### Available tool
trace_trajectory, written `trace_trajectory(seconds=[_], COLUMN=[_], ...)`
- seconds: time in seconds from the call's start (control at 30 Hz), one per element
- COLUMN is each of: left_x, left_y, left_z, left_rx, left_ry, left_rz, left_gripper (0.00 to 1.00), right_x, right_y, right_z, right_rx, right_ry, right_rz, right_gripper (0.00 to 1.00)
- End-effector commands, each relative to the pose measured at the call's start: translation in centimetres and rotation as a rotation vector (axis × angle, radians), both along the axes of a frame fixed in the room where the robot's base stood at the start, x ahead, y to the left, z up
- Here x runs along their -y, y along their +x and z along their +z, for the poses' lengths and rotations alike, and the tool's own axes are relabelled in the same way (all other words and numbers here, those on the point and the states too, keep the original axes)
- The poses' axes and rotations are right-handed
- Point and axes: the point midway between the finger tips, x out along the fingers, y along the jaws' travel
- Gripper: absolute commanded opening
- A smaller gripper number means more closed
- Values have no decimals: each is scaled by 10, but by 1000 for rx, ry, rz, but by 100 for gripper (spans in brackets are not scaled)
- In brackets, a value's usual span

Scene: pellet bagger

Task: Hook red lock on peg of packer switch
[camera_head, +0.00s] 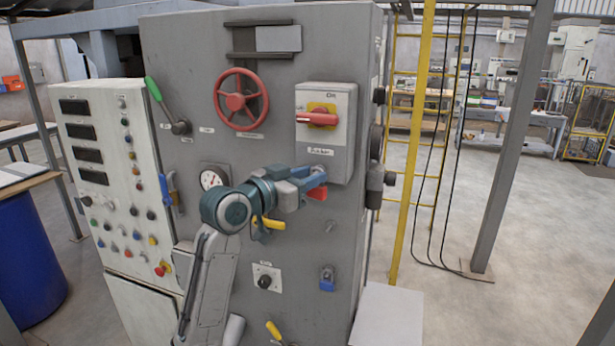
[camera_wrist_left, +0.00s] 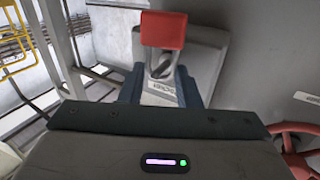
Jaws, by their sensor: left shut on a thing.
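My left gripper (camera_head: 312,183) reaches in front of the grey machine, just below the packer switch box (camera_head: 341,135). It is shut on the red lock (camera_head: 317,194), which shows partly beneath the fingers. In the left wrist view the red lock (camera_wrist_left: 163,30) has its body beyond the fingertips and its metal shackle between the fingers of the left gripper (camera_wrist_left: 161,85). The switch box (camera_wrist_left: 205,55) is behind it there. The switch has a red handle (camera_head: 317,119), lying level, on a yellow plate. I cannot make out the peg. My right gripper is not in view.
A red handwheel (camera_head: 241,99) and a green-knobbed lever (camera_head: 154,90) are left of the switch. A gauge (camera_head: 212,177) and a blue lock (camera_head: 327,277) sit lower on the panel. A yellow post (camera_head: 411,150) stands right of the machine, with open floor beyond.

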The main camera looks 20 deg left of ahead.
Motion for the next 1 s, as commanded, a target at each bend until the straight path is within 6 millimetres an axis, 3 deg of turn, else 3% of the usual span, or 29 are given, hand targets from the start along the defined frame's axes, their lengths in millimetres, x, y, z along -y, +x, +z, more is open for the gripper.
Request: trace_trajectory(seconds=[0.33,0.37,0.5,0.83,1.0], left_x=[0,0,0,-2,-12], left_y=[0,0,0,-2,-20], left_z=[0,0,0,-1,-4], left_rx=[0,0,0,1,4], left_ry=[0,0,0,2,5], left_rz=[0,0,0,1,2], left_gripper=[7,32,55,55,55], right_x=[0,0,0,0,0], right_y=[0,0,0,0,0], right_z=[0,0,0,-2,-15], right_rx=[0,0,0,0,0], right_ry=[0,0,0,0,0], right_rz=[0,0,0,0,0], right_gripper=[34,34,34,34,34])
